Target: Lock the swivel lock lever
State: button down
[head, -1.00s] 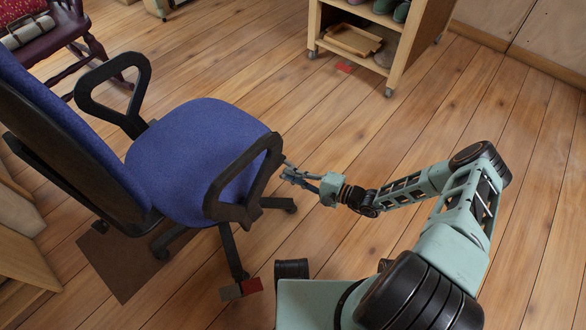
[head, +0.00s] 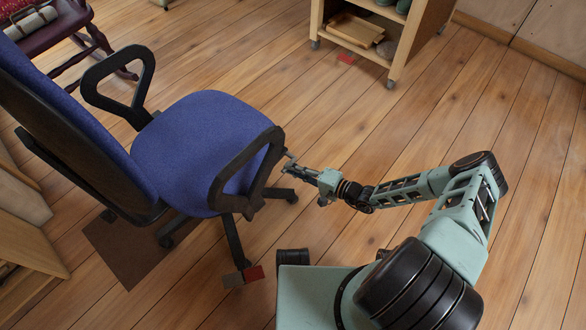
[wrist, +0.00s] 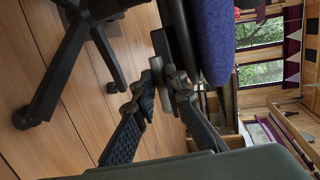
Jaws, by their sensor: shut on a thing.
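The blue office chair (head: 205,145) stands to the left of my arm. In the wrist view the lever (wrist: 164,48) runs up from between my fingertips, close to the blue seat edge (wrist: 213,40). My gripper (head: 296,169) reaches in from the right at seat height. In the wrist view the two fingers of my gripper (wrist: 164,80) are shut on the lever from both sides. The lever's inner end is hidden.
The chair's wheeled legs (head: 233,240) spread under the seat near my base. A wooden shelf cart (head: 398,70) stands at the back, and a dark red rocking chair (head: 75,35) at top left. The plank floor right of my arm is clear.

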jog(key=c, duration=2)
grip_release()
jog(key=shift+o, duration=0.2)
jog(key=v, duration=1.2)
jog(key=shift+d, duration=0.1)
